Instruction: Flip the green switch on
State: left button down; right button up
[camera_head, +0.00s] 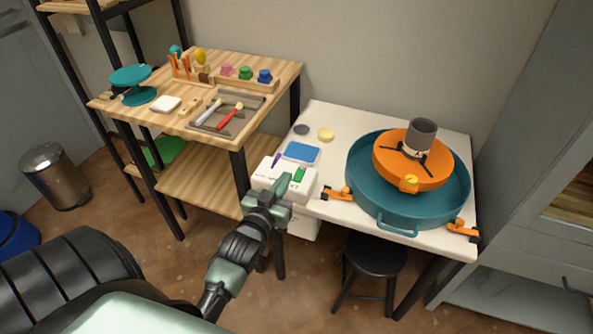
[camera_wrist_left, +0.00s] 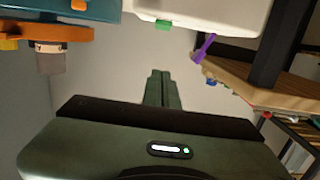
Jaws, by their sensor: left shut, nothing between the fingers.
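The green switch (camera_head: 300,174) is on top of a white box (camera_head: 266,178) at the left front of the white table. A purple lever (camera_head: 276,160) sticks up from the same box to its left. I cannot tell which way the green switch is set. My left gripper (camera_head: 286,182) is shut and empty, its tips close to the green switch, just to its left in the head view. In the left wrist view, the green switch (camera_wrist_left: 162,25) shows beyond the shut fingers (camera_wrist_left: 158,88), with a visible gap. The right gripper is not in view.
A teal basin (camera_head: 362,193) with an orange wheel (camera_head: 440,172) and dark cylinder (camera_head: 421,135) stands on the white table (camera_head: 335,119). A blue sponge-like block (camera_head: 302,152) lies behind the box. A wooden bench (camera_head: 265,75) with tools stands left, a black stool (camera_head: 376,254) below.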

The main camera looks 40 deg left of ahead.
pick_arm(q)
send_over(296, 176)
jog(key=s, duration=0.1)
jog(key=shift+d+f, duration=0.15)
jog(key=shift+f, duration=0.15)
jog(key=shift+w+f, duration=0.2)
jog(key=shift+f, duration=0.45)
jog(key=shift+w+f, duration=0.2)
jog(key=shift+f, duration=0.4)
jog(key=shift+w+f, duration=0.1)
jog(key=shift+f, duration=0.75)
